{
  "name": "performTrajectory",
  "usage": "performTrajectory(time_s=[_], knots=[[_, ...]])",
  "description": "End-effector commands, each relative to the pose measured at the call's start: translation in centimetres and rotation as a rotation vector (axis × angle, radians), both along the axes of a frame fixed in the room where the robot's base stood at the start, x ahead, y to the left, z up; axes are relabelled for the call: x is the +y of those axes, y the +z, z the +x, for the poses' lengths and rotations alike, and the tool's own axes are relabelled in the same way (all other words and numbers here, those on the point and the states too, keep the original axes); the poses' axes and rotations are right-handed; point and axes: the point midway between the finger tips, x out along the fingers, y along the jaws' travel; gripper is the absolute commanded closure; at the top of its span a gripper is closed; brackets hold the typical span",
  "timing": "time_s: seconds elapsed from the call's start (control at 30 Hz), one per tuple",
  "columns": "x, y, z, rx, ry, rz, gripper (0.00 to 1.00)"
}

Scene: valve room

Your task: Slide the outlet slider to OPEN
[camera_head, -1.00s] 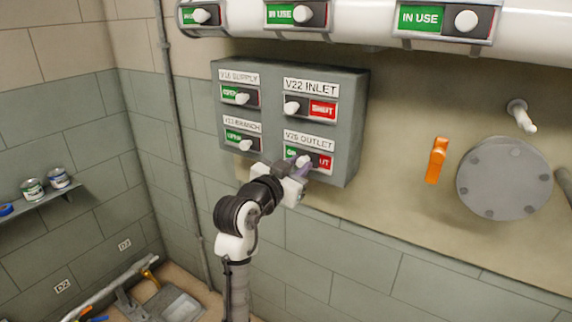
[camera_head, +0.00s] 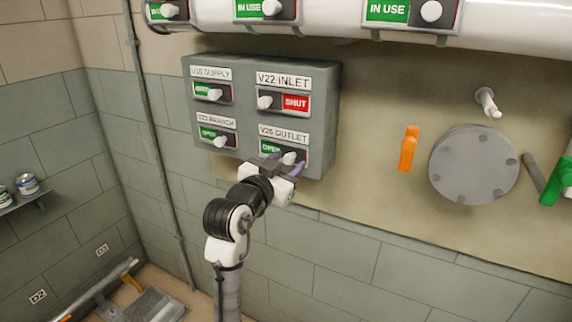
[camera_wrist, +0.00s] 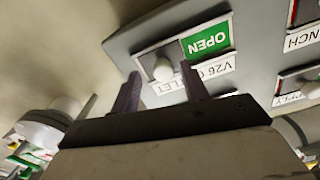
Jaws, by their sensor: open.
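The outlet slider's white knob (camera_head: 289,157) stands at the right part of its slot under the V26 OUTLET label (camera_head: 283,134). The green OPEN field (camera_head: 270,149) shows on its left, and no red field shows. My gripper (camera_head: 286,165) is at the outlet slider, its fingers apart on either side of the knob. The wrist view, upside down, shows the knob (camera_wrist: 162,69) between the two open fingers and the OPEN field (camera_wrist: 207,40) uncovered beside it. I cannot tell whether a finger touches the knob.
The grey box also bears the V22 INLET slider (camera_head: 265,102), showing SHUT, and two sliders on the left showing green. A pipe with IN USE sliders (camera_head: 431,11) runs above. An orange handle (camera_head: 409,149) and a round grey cover (camera_head: 474,165) are to the right.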

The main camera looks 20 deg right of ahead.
Motion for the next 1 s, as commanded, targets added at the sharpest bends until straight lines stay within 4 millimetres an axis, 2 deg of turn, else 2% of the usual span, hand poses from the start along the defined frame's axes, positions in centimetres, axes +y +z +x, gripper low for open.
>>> performTrajectory(time_s=[0.17, 0.4, 0.6, 0.8, 1.0], knots=[[1.9, -0.3, -1.3, -0.002, 0.004, -0.001, 0.55], [6.2, -0.3, -4.7, -0.003, 0.005, -0.001, 0.55], [9.2, -0.2, -7.1, -0.002, 0.003, -0.001, 0.55], [10.6, -0.1, -8.3, -0.001, 0.000, 0.001, 0.55], [10.7, 0.0, -8.4, 0.000, -0.001, 0.000, 0.55]])
